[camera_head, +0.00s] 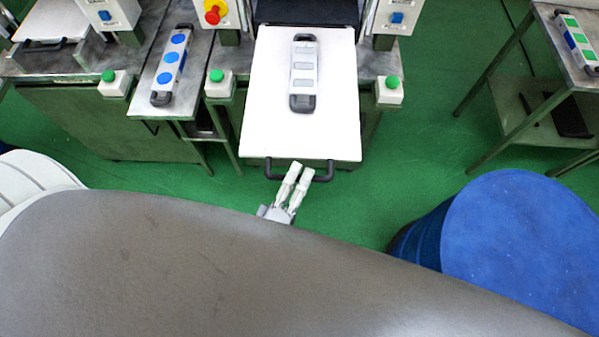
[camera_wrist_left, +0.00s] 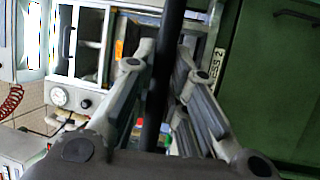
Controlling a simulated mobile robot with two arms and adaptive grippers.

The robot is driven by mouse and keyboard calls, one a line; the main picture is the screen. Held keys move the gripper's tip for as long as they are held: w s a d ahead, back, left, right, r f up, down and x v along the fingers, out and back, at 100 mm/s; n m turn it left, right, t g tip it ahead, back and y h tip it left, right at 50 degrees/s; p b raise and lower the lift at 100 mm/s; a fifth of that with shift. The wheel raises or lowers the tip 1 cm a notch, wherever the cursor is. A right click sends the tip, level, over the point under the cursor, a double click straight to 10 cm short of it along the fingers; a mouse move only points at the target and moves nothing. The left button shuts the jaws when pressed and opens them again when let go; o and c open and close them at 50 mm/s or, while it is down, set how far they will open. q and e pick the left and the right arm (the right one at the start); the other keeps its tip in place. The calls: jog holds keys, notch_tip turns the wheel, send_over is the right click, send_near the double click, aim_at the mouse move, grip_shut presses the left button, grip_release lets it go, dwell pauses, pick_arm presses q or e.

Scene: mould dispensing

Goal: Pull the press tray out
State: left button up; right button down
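The press tray (camera_head: 265,135) is a white flat plate, well out from the press towards me, with a black handle (camera_head: 323,178) on its front edge. A grey and white mould (camera_head: 304,75) with dark end grips lies on it. My left gripper (camera_head: 296,172) is at the middle of that handle. In the left wrist view the dark handle bar (camera_wrist_left: 172,50) runs between the two fingers (camera_wrist_left: 163,80), which look closed on it from both sides. The finger pads are partly hidden by the bar. My right gripper is in neither view.
A blue drum (camera_head: 520,250) stands at the lower right. A mould with blue circles (camera_head: 172,65) lies on a side table at left, and a green-marked one (camera_head: 577,42) on the right table. Green floor (camera_head: 400,170) is free in front of the tray.

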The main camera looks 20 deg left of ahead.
pick_arm(q)
jog(key=o, duration=0.4)
jog(key=shift+s+d, duration=0.1)
jog(key=shift+s, duration=0.15)
jog(key=shift+f, duration=0.1)
jog(key=v, duration=1.2)
jog(key=s+a+f+m+g, duration=0.15)
jog(key=f+m+g, duration=0.4)
jog(key=f, duration=0.85)
jog(key=a+f+m+g, duration=0.2)
jog(key=f+m+g, duration=0.35)
jog(key=f, duration=0.85)
jog(key=s+a+f+m+g+y, duration=0.2)
jog(key=s+a+f+m+g, duration=0.5)
jog(key=s+f, duration=0.5)
jog(key=shift+s+a+f+g+b, duration=0.4)
jog(key=shift+a+f, duration=0.3)
jog(key=shift+a, duration=0.1)
